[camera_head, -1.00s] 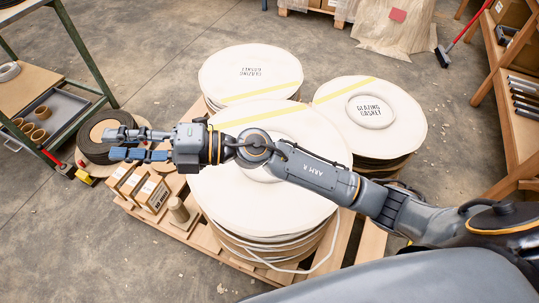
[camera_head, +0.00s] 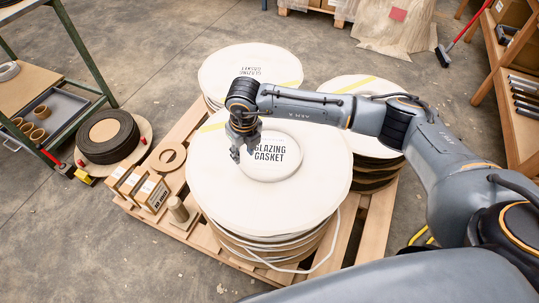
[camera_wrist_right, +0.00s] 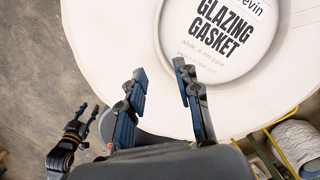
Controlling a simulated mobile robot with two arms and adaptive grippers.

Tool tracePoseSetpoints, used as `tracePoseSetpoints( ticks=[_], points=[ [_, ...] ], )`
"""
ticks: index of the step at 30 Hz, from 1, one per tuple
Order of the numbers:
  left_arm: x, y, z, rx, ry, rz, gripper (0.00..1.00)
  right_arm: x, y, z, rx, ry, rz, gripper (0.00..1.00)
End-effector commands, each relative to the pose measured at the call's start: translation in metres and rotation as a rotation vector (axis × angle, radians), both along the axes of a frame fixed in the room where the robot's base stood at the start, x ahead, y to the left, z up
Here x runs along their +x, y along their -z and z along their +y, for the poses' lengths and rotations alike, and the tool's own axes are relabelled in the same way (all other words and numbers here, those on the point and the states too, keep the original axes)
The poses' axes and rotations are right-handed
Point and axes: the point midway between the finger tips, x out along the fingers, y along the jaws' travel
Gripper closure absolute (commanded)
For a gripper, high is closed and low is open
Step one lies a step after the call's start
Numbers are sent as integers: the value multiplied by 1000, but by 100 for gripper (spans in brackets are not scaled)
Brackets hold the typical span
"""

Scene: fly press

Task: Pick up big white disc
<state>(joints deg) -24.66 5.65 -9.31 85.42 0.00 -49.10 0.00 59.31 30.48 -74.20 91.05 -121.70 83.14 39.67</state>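A big white disc (camera_head: 225,200) lies flat on top of the front stack, with a raised round centre labelled "GLAZING GASKET" (camera_head: 270,154). It fills much of the right wrist view (camera_wrist_right: 272,98). My right gripper (camera_head: 242,155) is over the left part of the disc, beside the raised centre. Its two fingers (camera_wrist_right: 160,76) are apart with nothing between them. Whether the tips touch the disc I cannot tell. My left gripper is out of the head view. It shows small at the lower left of the right wrist view (camera_wrist_right: 90,108), with its fingers apart and empty.
Two more white-topped stacks stand behind, one at the back left (camera_head: 225,72) and one at the right (camera_head: 372,84), partly behind my arm. A pallet (camera_head: 376,235) carries them with small boxes (camera_head: 150,195). A black coil (camera_head: 108,140) and green-framed bench (camera_head: 85,65) stand left.

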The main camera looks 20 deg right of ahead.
Motion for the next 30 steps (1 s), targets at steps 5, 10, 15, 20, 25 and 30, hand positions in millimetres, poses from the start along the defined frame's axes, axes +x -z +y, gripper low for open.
tracePoseSetpoints(
  ticks=[5, 10, 15, 20, 25, 30],
  points=[
    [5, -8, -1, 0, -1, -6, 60, 3, 25, 2, 2, -1, 1, 67],
    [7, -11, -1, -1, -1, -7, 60, 5, 36, 2, 2, -1, 2, 67],
    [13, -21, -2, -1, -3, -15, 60, 9, 62, 2, 2, -2, 2, 67],
    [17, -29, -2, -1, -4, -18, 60, 12, 78, 3, 3, -3, 2, 67],
    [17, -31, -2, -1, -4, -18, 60, 12, 80, 3, 4, -4, 0, 67],
    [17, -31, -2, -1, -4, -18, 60, 12, 80, 3, 4, -4, 0, 83]
  ],
)
